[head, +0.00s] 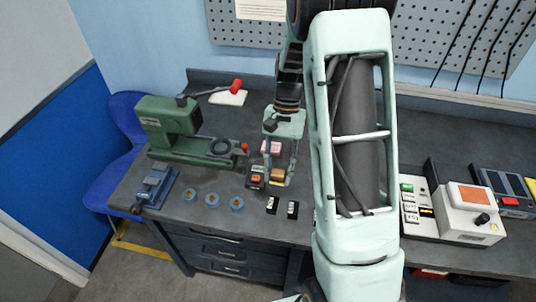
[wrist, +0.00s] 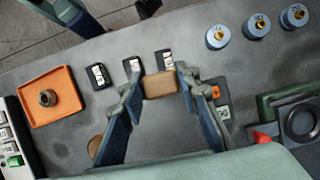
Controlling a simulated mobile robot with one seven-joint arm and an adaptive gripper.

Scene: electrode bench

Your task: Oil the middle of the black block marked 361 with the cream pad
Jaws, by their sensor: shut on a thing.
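My gripper (head: 277,177) is shut on a small tan pad, which I take for the cream pad (wrist: 159,85). The pad sits between the fingertips above the bench. Several black blocks with white labels lie on the bench: a left one (wrist: 98,76), a middle one (wrist: 131,66) and one (wrist: 165,59) just beyond the pad. Another dark block with a label (wrist: 223,112) and an orange part are beside the right finger, partly hidden by it. The labels are too small to read surely, so I cannot tell which block is 361.
An orange tray (wrist: 67,116) with a round brown piece lies at left in the wrist view. Several blue round pieces (head: 213,199) stand toward the bench's front. A green machine (head: 168,128) with red knobs stands left of my gripper. A pink piece (head: 271,147) shows behind the fingers.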

